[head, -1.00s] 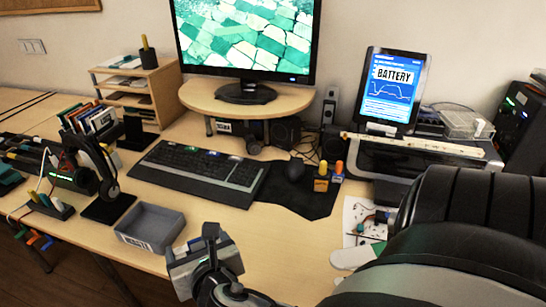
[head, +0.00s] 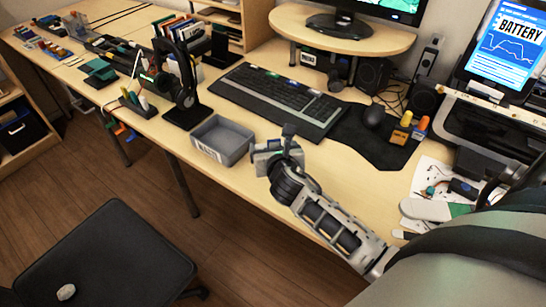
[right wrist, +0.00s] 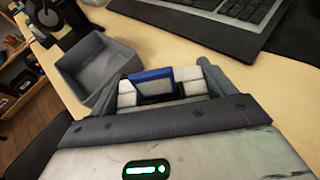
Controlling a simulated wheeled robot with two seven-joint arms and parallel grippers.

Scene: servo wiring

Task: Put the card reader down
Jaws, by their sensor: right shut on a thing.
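My right gripper (head: 278,150) is shut on the card reader, just to the right of the grey tray (head: 222,139) near the front edge of the desk. In the right wrist view the card reader (right wrist: 155,85) shows as a small blue and grey block between the pale finger pads. In the head view the gripper mostly hides it. Whether it touches the desk cannot be told. My left gripper is not in view.
The grey tray looks empty; it also shows in the right wrist view (right wrist: 95,68). A keyboard (head: 278,100) and a black mat (head: 375,145) lie behind the gripper. A headphone stand (head: 185,95) stands left of the tray. A black chair (head: 110,255) is in front of the desk.

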